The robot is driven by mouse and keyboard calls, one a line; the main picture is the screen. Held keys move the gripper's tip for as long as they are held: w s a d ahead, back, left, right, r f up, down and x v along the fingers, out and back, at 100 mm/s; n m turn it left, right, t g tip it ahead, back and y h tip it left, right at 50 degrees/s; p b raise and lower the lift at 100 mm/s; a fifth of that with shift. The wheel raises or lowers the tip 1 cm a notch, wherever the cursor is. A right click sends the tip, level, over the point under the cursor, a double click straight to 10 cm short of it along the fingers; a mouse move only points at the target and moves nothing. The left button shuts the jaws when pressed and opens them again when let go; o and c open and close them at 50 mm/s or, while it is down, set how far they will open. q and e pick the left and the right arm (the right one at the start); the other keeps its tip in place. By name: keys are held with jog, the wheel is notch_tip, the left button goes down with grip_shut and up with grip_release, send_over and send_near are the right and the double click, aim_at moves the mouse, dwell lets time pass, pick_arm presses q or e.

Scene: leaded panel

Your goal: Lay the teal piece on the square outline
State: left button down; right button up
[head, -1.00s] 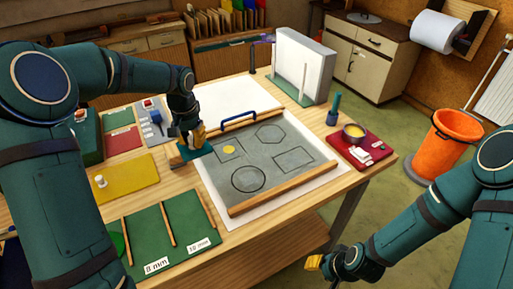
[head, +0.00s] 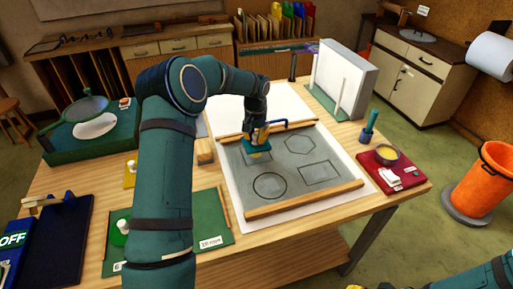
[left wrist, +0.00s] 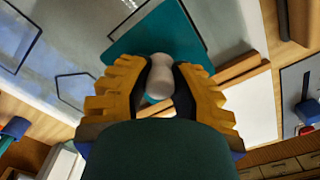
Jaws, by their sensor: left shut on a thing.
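My left gripper (head: 258,132) is over the upper left part of the grey panel (head: 290,178). It is shut on the white knob (left wrist: 156,80) of the teal piece, with a yellow finger on each side. The flat teal piece (left wrist: 180,35) shows beyond the fingers in the left wrist view and under the gripper (head: 256,147) in the head view. I cannot tell whether the piece touches the panel. Only a sliver of my right gripper (head: 354,287) shows at the bottom edge.
The panel also carries hexagon (head: 300,144), circle (head: 270,185) and rectangle (head: 320,173) outlines. Wooden strips (head: 305,199) border it, and a blue handle (head: 288,124) stands at its back. A red mat (head: 392,172) with a yellow-filled bowl lies right.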

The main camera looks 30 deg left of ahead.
aim_at(256, 142)
pick_arm(q)
jog(key=shift+f, duration=2.25)
jog(key=shift+f, duration=0.1)
jog(key=c, duration=0.9)
grip_release()
notch_tip(256, 142, up, 12)
jog(key=shift+r+p, duration=0.1)
jog(key=shift+p, duration=0.25)
